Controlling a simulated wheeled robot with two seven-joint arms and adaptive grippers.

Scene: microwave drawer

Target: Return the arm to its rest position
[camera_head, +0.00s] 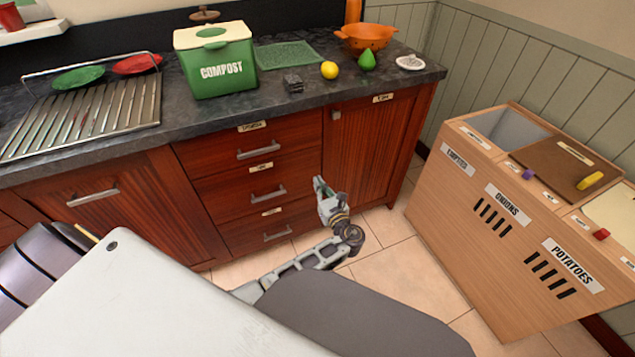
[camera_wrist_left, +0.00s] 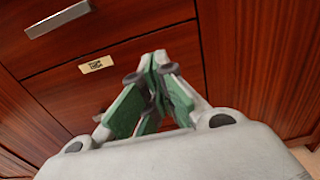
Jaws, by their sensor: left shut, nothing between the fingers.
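My left gripper (camera_head: 320,187) hangs in front of the wooden drawer stack, near the right end of the lower drawers. Its green-padded fingers also show in the left wrist view (camera_wrist_left: 153,85), pinched together with nothing between them. The top drawer (camera_head: 262,152), the middle drawer (camera_head: 235,200) and the bottom drawer (camera_head: 245,235) look shut. A bar handle (camera_wrist_left: 58,17) and a small label (camera_wrist_left: 97,64) show beyond the fingers in the wrist view. I cannot tell whether the fingertips touch the drawer front. My right gripper is not in view.
The dark counter (camera_head: 215,112) holds a green compost bin (camera_head: 217,65), a drying rack (camera_head: 95,115), an orange colander (camera_head: 365,38) and a lemon (camera_head: 329,70). A wooden vegetable bin (camera_head: 450,200) stands at right. Tiled floor (camera_head: 395,270) lies clear between it and the cabinets.

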